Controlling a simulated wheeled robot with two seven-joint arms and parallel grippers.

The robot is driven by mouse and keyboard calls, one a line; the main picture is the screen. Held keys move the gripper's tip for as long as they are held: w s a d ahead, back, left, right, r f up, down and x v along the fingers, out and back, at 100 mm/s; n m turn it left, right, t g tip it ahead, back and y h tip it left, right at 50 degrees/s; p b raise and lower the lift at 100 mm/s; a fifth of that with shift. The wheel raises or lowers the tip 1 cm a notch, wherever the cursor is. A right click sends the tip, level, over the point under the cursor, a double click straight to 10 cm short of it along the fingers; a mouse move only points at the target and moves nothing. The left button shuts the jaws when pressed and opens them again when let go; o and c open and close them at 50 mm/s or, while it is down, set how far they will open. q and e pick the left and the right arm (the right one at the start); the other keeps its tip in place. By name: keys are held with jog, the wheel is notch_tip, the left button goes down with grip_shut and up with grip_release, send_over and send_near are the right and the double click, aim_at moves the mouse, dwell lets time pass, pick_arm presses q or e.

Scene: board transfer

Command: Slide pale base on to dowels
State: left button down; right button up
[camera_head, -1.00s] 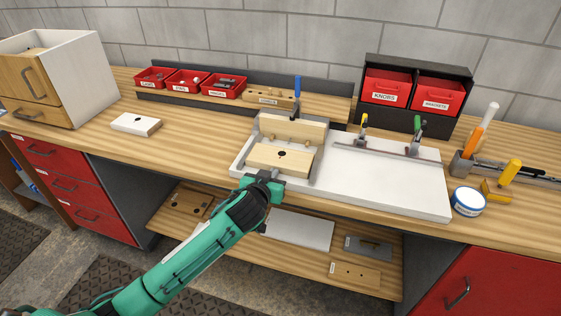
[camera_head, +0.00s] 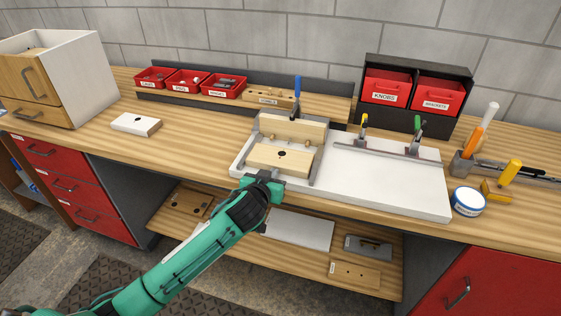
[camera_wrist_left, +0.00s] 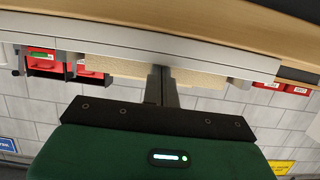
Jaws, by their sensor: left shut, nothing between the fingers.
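The pale base (camera_head: 282,159), a light wooden block with a dark hole in its top, lies in the white fixture (camera_head: 238,168) on the bench. Behind it stands a pale upright board (camera_head: 292,129) with short dowels (camera_head: 291,141) on its front face; how far the dowels enter the base is hidden. My left gripper (camera_head: 268,180) is shut and empty at the base's front edge; contact is hard to judge. In the left wrist view its closed fingers (camera_wrist_left: 161,86) point at the pale base (camera_wrist_left: 200,78). My right gripper is not in view.
A blue-handled clamp (camera_head: 297,97) stands behind the upright board. The white panel (camera_head: 385,180) to the right is mostly clear, with clamps along its back. A white block (camera_head: 135,122) lies to the left. A round tin (camera_head: 468,202) stands at the right.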

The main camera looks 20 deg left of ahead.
aim_at(276, 165)
pick_arm(q)
jog(key=shift+w, duration=0.15)
jog(key=shift+w+d, duration=0.1)
jog(key=shift+w, duration=2.7)
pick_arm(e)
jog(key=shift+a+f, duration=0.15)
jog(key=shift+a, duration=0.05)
pick_arm(q)
jog(key=shift+w, duration=0.25)
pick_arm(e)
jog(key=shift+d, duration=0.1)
